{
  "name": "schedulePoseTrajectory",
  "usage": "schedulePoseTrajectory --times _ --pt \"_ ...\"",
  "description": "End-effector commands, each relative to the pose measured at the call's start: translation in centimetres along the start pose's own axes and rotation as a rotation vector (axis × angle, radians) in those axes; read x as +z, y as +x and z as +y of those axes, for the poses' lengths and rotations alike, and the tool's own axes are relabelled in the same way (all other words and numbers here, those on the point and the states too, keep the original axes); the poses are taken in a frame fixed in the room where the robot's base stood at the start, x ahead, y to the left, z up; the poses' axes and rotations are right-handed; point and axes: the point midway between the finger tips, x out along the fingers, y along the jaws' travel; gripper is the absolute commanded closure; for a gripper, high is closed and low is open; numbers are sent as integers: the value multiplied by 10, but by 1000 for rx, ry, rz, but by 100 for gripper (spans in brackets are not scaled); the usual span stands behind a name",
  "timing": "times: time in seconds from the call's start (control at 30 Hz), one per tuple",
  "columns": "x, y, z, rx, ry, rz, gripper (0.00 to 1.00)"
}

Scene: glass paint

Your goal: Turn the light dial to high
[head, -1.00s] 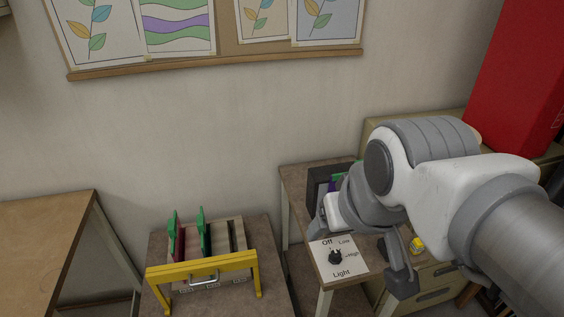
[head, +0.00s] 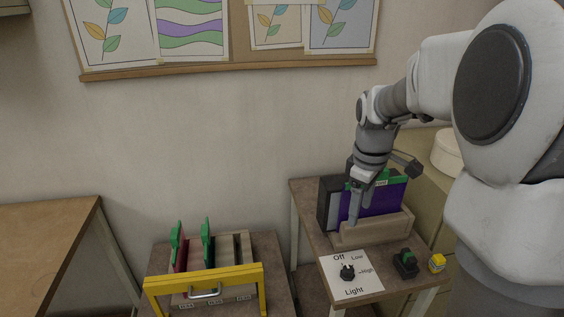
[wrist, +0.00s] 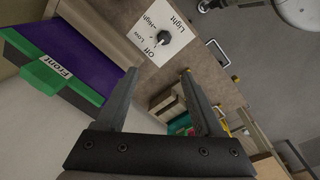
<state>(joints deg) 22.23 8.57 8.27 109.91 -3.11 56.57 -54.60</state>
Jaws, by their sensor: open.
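The light dial (head: 347,272) is a black knob on a white card (head: 357,288) marked Off, Low, High and Light, on the small table's front. I cannot tell clearly which mark it points at. My gripper (head: 385,194) is open and empty, behind the dial and to its right, near the purple panel. In the wrist view the dial (wrist: 163,37) shows beyond the open fingers (wrist: 160,72), apart from them.
A purple panel with a green top (head: 380,198) stands in a wooden holder (head: 378,229) behind the card. A yellow-framed rack (head: 204,275) stands left.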

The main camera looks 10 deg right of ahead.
Motion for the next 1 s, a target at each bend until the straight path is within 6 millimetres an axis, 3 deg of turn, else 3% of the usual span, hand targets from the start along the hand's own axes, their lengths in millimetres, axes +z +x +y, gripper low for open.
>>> schedulePoseTrajectory --times 0.1,0.47,1.0 --pt "1 25 6 -57 -51 -19 31" --pt "3 60 6 -92 -87 -28 31" --pt "6 174 -5 -93 -85 -28 31"
